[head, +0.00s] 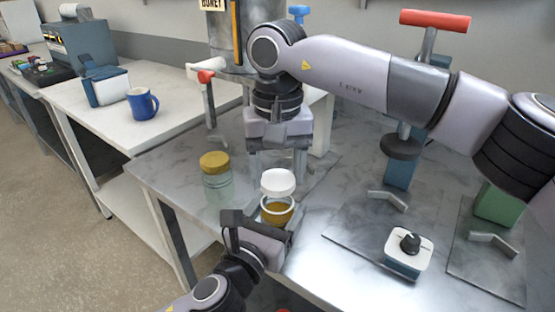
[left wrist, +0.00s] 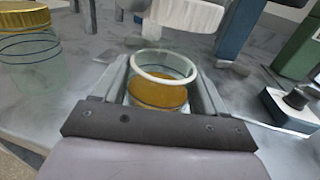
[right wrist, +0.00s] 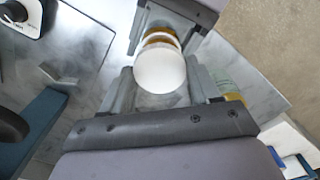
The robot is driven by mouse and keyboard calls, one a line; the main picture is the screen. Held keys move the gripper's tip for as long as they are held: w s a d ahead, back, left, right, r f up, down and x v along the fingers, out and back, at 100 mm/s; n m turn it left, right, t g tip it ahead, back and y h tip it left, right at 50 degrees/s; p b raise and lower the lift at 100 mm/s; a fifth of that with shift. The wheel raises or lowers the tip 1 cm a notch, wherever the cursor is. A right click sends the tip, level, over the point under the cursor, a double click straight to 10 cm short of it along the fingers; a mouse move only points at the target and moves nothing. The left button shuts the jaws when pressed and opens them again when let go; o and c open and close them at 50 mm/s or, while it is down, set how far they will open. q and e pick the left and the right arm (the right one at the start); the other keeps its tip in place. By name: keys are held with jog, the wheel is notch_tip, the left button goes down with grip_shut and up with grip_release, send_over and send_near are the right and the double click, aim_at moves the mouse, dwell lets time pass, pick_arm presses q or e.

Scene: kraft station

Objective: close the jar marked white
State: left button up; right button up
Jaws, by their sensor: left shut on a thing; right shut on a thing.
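The open glass jar (head: 277,214) with a white rim and amber contents stands near the front of the grey table. My left gripper (head: 264,218) is shut around it from the front; the left wrist view shows the jar (left wrist: 158,95) between the fingers. My right gripper (head: 279,166) points down above it and is shut on a white lid (head: 278,181). The lid is above the jar mouth with a small gap, and it looks roughly level. In the right wrist view the lid (right wrist: 160,70) covers part of the jar.
A second jar (head: 216,175) with a gold lid stands just left. A red-handled press (head: 208,100) is behind it. A white-topped box with a black knob (head: 408,250) and a tall red-handled stand (head: 425,60) are at right. A blue mug (head: 142,104) sits on the white table.

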dwell(0.5)
jog(key=shift+f, duration=0.9)
jog(key=shift+f, duration=0.55)
